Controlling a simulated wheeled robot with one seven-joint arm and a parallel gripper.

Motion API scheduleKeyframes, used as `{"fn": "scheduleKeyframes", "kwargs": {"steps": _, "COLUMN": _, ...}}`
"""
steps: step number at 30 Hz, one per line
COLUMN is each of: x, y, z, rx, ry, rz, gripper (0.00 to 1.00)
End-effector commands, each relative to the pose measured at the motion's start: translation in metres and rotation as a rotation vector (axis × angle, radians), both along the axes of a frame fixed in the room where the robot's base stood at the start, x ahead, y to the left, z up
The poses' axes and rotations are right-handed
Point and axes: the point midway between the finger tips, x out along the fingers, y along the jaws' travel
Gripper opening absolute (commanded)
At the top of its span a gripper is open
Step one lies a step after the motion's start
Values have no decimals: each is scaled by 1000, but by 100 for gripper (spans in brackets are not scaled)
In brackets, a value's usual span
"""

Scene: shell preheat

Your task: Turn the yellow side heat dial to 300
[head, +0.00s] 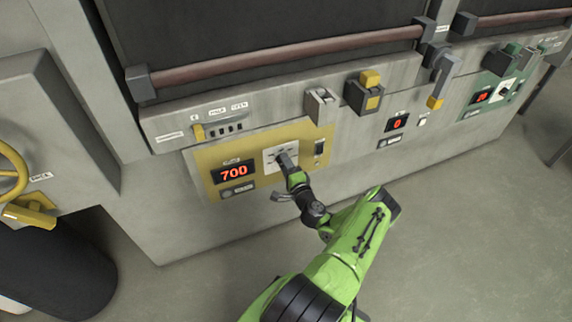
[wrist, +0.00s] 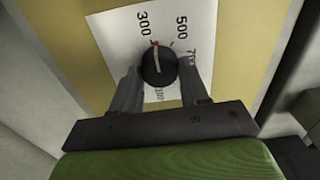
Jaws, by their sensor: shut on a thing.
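The yellow side heat dial (wrist: 158,64) is a round black knob on a white scale plate (wrist: 120,35). Numbers 300, 500 and a partly hidden 7-something show around it. Its pointer line, with a red tip, points up, close to 300 and slightly toward 500. My gripper (wrist: 159,70) has one finger on each side of the knob and is shut on it. In the head view my gripper (head: 284,160) is at the white plate (head: 270,158) and hides most of the dial.
A yellow-and-grey block switch (head: 370,92) and a grey lever (head: 320,102) sit above the panel. A small black rocker (head: 320,148) is right of the dial. A second display (head: 397,123) reads 0. A long brown handle bar (head: 290,55) runs above. The floor on the right is clear.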

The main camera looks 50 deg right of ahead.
Motion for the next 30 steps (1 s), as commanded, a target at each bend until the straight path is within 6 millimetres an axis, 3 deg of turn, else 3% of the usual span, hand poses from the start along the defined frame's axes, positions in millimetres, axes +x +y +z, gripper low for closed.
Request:
{"fn": "scheduleKeyframes", "kwargs": {"steps": 10, "x": 0, "y": 0, "z": 0, "rx": -128, "ry": 77, "rz": 0, "gripper": 14}}
{"fn": "scheduleKeyframes", "kwargs": {"steps": 27, "x": 0, "y": 0, "z": 0, "rx": -153, "ry": 93, "rz": 0, "gripper": 14}}
{"fn": "scheduleKeyframes", "kwargs": {"steps": 28, "x": 0, "y": 0, "z": 0, "rx": -153, "ry": 93, "rz": -1, "gripper": 47}}
{"fn": "scheduleKeyframes", "kwargs": {"steps": 30, "x": 0, "y": 0, "z": 0, "rx": -153, "ry": 93, "rz": 0, "gripper": 58}}
